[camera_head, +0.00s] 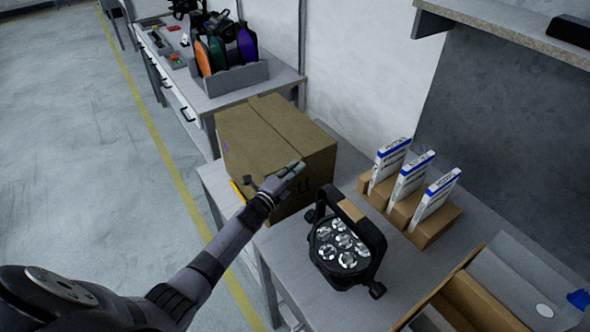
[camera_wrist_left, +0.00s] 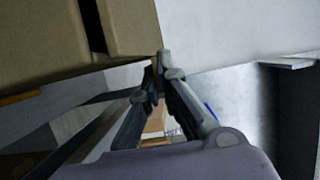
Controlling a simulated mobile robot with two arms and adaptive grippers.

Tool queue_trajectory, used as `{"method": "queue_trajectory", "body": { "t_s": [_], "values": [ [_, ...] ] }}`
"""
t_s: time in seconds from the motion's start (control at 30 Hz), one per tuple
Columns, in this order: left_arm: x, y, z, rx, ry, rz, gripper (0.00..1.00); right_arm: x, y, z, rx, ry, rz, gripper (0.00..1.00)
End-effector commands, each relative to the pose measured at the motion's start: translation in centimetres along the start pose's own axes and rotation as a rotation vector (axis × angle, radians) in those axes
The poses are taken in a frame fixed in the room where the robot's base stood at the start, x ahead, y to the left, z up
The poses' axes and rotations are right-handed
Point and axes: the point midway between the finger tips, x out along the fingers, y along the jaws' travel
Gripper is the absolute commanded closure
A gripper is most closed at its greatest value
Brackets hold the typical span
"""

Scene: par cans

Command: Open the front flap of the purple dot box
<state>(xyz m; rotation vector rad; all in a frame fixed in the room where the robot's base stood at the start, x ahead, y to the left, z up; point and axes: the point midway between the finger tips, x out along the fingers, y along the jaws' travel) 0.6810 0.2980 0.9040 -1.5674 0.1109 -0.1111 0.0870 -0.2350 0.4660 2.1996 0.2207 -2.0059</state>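In the left wrist view the gripper's fingertips (camera_wrist_left: 161,62) come together close to a corner of the cardboard (camera_wrist_left: 135,28). The fingers look shut; no held flap can be made out between them. A dark gap (camera_wrist_left: 92,25) runs between two cardboard panels. My right gripper is not in view.
A black multi-lens par light (camera_head: 340,247) stands close to the right of my left gripper. White-and-blue packs (camera_head: 411,175) stand in cardboard holders (camera_head: 432,228) behind it. An open carton (camera_head: 470,302) is at the lower right. A shelf (camera_head: 500,37) overhangs above.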

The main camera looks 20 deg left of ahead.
Motion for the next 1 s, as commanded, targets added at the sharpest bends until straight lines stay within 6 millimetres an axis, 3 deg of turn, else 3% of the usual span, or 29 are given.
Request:
{"method": "queue_trajectory", "body": {
  "t_s": [0.27,0.43,1.0],
  "values": [
    [0.0,0.2,0.0,-0.005,0.0,-0.008,1.0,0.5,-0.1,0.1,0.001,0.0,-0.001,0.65],
    [0.0,0.2,0.0,-0.037,-0.001,-0.077,1.0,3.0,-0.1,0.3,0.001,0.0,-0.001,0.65],
    [-0.7,-2.9,0.2,-0.166,-0.001,-0.391,1.0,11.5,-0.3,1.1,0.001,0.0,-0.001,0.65]
  ]
}}
